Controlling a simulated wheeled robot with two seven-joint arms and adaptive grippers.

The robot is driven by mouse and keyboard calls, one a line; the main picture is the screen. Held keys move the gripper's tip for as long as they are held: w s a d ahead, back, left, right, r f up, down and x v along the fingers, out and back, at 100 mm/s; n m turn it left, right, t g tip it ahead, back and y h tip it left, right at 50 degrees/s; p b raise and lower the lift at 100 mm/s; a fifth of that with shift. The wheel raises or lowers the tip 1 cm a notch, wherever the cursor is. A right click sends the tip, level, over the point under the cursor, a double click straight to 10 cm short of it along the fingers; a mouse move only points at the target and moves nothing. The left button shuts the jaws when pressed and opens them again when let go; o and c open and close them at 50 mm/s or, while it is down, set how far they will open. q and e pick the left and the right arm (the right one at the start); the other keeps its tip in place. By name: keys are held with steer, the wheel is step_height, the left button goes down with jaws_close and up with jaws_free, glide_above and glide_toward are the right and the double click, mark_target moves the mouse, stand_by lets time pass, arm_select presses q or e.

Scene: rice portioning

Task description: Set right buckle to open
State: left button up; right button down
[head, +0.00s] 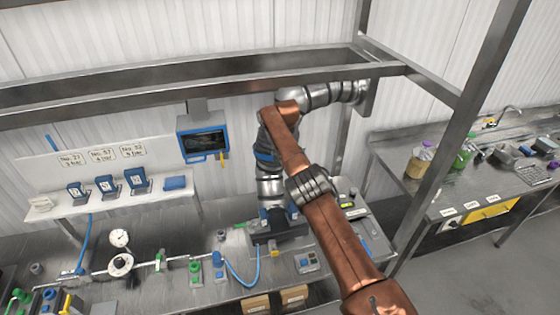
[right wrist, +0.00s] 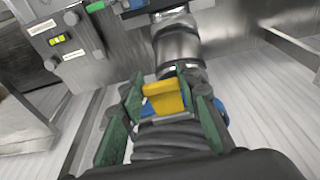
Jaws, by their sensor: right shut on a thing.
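In the right wrist view my right gripper (right wrist: 163,86) has its green-padded fingers on both sides of a small yellow piece (right wrist: 165,99), shut on it. A bit of blue shows behind the fingers. I cannot tell whether this yellow piece is the right buckle, or whether it is open or closed. In the head view a copper-coloured arm reaches in from the lower right, and my right gripper cannot be made out there. My left gripper is in neither view.
A silver jointed column (head: 268,188) stands above the steel bench. It also shows just beyond the fingers in the right wrist view (right wrist: 178,45). A blue-framed screen (head: 204,138) hangs behind. Gauges and valves (head: 121,264) fill the left bench. A second bench (head: 410,198) stands right.

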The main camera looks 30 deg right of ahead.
stand_by(0.4)
steer(key=c, duration=1.4)
jaws_free()
steer(key=shift+w+a+r, duration=0.1)
steer(key=shift+a+r, duration=0.15)
steer(key=shift+r, duration=0.5)
steer(key=shift+s+d+r, duration=0.1)
steer(key=shift+s+r, duration=0.15)
steer(key=shift+r, duration=0.4)
step_height(320, 180, up, 9)
steer(key=s, duration=0.1)
steer(key=shift+s, duration=0.3)
